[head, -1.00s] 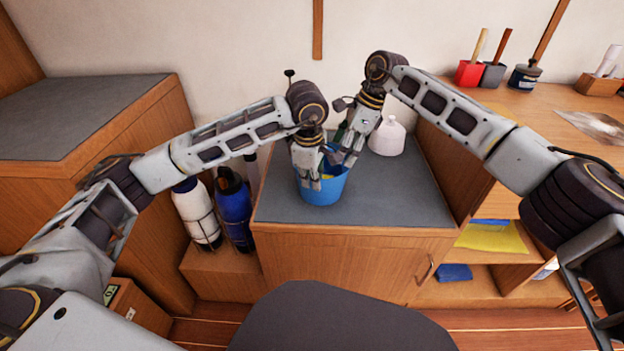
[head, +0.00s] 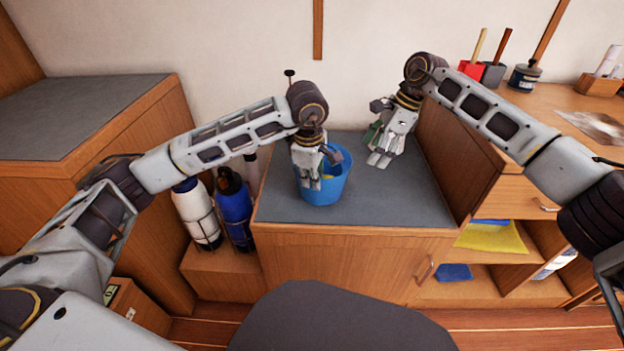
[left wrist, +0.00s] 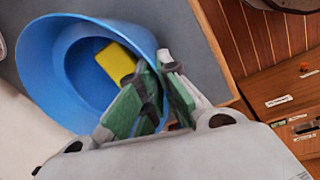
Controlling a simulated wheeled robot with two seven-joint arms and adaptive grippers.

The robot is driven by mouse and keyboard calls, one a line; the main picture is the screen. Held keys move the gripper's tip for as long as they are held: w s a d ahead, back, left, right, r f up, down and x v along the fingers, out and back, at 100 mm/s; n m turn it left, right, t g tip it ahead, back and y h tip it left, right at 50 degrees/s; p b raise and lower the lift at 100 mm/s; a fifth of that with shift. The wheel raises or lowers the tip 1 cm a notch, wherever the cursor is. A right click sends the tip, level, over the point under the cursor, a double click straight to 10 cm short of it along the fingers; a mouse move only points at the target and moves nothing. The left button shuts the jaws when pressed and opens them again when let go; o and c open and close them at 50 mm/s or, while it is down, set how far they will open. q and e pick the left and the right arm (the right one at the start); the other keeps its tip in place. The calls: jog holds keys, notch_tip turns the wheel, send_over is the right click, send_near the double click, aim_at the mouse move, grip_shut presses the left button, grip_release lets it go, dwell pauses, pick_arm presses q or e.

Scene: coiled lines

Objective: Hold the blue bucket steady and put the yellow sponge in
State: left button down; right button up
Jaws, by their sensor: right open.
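The blue bucket (head: 326,190) stands upright on the grey top of the low cabinet in the head view. The yellow sponge (left wrist: 116,62) lies inside the bucket in the left wrist view; only a sliver of yellow shows in the head view. My left gripper (head: 309,186) is at the bucket's left side, one finger inside and one outside, shut on the rim; the left wrist view also shows its green-padded fingers (left wrist: 163,98) across the wall. My right gripper (head: 380,163) is open and empty, to the right of the bucket and apart from it.
The grey cabinet top (head: 400,208) is clear to the right of the bucket. A wooden side wall bounds it there. White and blue bottles (head: 234,208) stand low at the left. A shelf at the right holds yellow and blue cloths (head: 492,237).

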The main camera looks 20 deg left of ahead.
dwell(0.4)
pick_arm(q)
jog(key=c, duration=1.6)
grip_release()
jog(key=shift+o, duration=0.2)
notch_tip(320, 180, up, 12)
jog(key=s, duration=0.1)
jog(key=shift+s, duration=0.25)
jog(key=shift+f, duration=0.15)
